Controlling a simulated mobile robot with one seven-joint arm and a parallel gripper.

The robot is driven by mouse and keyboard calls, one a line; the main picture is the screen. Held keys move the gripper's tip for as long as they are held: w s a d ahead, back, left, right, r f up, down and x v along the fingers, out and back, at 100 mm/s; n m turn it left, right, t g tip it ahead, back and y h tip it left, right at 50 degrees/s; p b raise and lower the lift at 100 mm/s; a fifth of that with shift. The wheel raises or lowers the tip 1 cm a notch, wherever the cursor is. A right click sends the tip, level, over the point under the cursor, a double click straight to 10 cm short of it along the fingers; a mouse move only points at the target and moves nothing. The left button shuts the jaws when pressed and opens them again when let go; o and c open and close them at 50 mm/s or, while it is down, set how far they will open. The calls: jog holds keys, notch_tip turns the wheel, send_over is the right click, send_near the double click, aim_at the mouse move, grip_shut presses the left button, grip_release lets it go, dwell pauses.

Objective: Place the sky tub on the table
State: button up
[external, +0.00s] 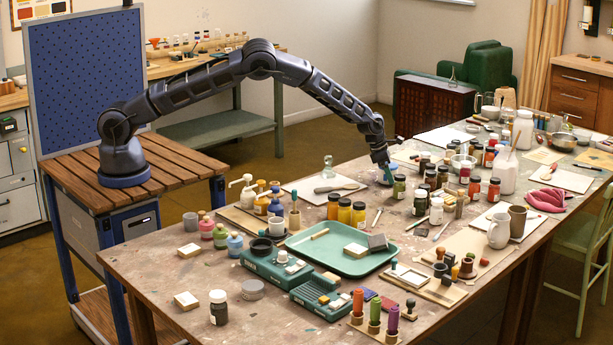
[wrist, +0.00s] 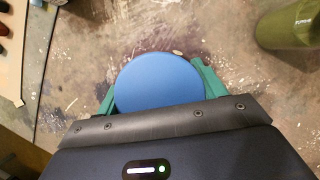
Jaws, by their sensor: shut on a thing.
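The sky tub (wrist: 158,82) shows in the wrist view as a round blue top, with its lower edge hidden behind my gripper's dark body. My gripper (external: 388,174) is shut on it, with a teal finger at its left and right sides in the wrist view. In the external view my gripper points down near the table's back edge, and the tub is too small there to make out. The worn, paint-stained table (external: 150,262) lies below. I cannot tell whether the tub touches its surface.
An olive-green jar (wrist: 288,25) stands to the right in the wrist view. In the external view, several jars crowd the table right of and in front of my gripper. A white board (external: 305,191) with a glass bottle (external: 328,170) lies to the left. A green tray (external: 330,262) is nearer the front.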

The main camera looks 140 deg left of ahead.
jog(key=shift+f, duration=0.1)
jog(key=o, duration=1.2)
jog(key=v, duration=1.2)
